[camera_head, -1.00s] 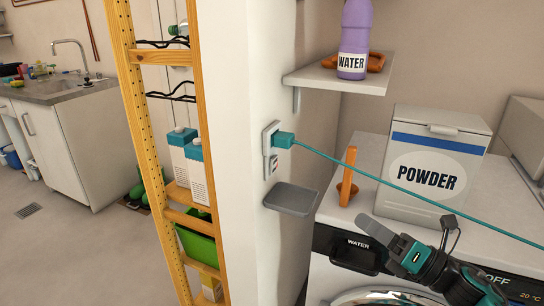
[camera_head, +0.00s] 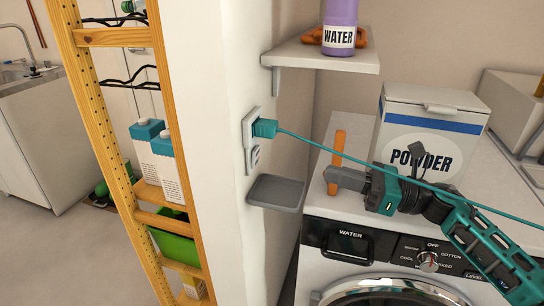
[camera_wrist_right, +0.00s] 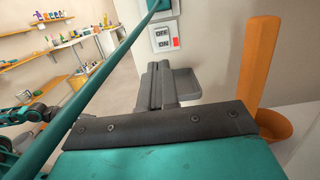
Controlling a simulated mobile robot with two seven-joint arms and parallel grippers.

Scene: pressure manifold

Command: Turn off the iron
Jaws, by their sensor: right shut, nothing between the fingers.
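A teal plug (camera_head: 265,129) sits in a white wall socket (camera_head: 247,128) on the side of the pillar, and a teal cord (camera_head: 400,181) runs from it to the right. Below the plug is a small switch (camera_head: 255,158). In the right wrist view the switch plate (camera_wrist_right: 162,38) reads OFF above ON, with a red part beside ON. My right gripper (camera_head: 330,175) is shut and empty, right of the switch, pointing left toward the pillar; its fingers show in the right wrist view (camera_wrist_right: 160,72), below the switch. No iron is clearly visible. My left gripper is not seen.
A grey tray (camera_head: 275,193) juts out below the switch. An orange upright piece (camera_head: 337,155) stands on the washing machine (camera_head: 385,255) near my right gripper. A powder box (camera_head: 430,130) stands behind my right arm. A shelf (camera_head: 325,55) is above.

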